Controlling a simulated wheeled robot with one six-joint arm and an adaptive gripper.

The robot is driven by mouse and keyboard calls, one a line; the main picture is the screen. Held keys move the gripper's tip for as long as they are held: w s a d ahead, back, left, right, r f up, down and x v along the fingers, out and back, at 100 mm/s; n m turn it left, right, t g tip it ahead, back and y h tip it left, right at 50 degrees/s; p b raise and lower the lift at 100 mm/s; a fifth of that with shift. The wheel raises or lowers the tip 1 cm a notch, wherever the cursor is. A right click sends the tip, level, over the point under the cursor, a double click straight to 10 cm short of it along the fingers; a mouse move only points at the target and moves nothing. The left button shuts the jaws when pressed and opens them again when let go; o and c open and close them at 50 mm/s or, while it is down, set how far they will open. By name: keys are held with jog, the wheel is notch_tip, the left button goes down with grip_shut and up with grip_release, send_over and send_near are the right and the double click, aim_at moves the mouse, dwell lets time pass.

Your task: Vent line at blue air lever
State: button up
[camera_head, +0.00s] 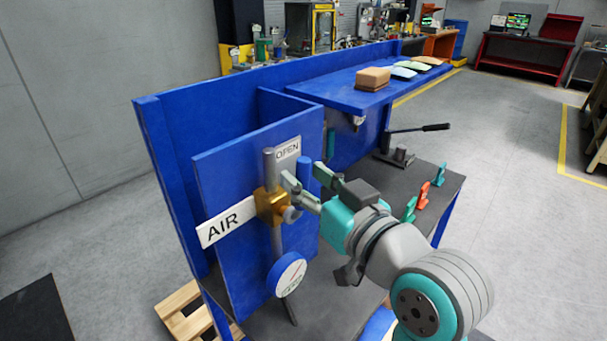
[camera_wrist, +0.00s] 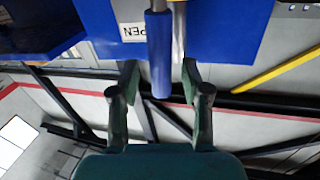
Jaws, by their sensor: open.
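The blue air lever (camera_head: 317,176) stands upright beside the brass valve (camera_head: 268,206) on a grey pipe, in front of a blue panel. The AIR sign (camera_head: 226,222) is left of the valve. The OPEN sign (camera_head: 287,151) is above it and also shows in the wrist view (camera_wrist: 133,33). My gripper (camera_head: 308,187) is open at the lever. In the wrist view the lever's blue grip (camera_wrist: 159,50) reaches down between the spread fingertips of my gripper (camera_wrist: 160,80). I see no clear contact, and the depth between them is hard to judge.
A round gauge (camera_head: 287,275) with a blue rim is below the valve. A black-handled lever (camera_head: 418,129) and several green and orange clips (camera_head: 423,196) are on the dark bench top to the right. A blue shelf (camera_head: 345,93) holds a brown block (camera_head: 372,78).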

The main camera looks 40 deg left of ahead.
jog(key=shift+x, duration=0.8)
grip_shut()
jog(key=shift+w, duration=0.1)
jog(key=w+f+m+g+h, duration=0.2)
jog(key=w+f+m+g, duration=0.2)
jog(key=m, duration=1)
jog(key=shift+w+d+f, duration=0.35)
jog(key=shift+w+f, duration=1.5)
jog(key=shift+f, duration=0.55)
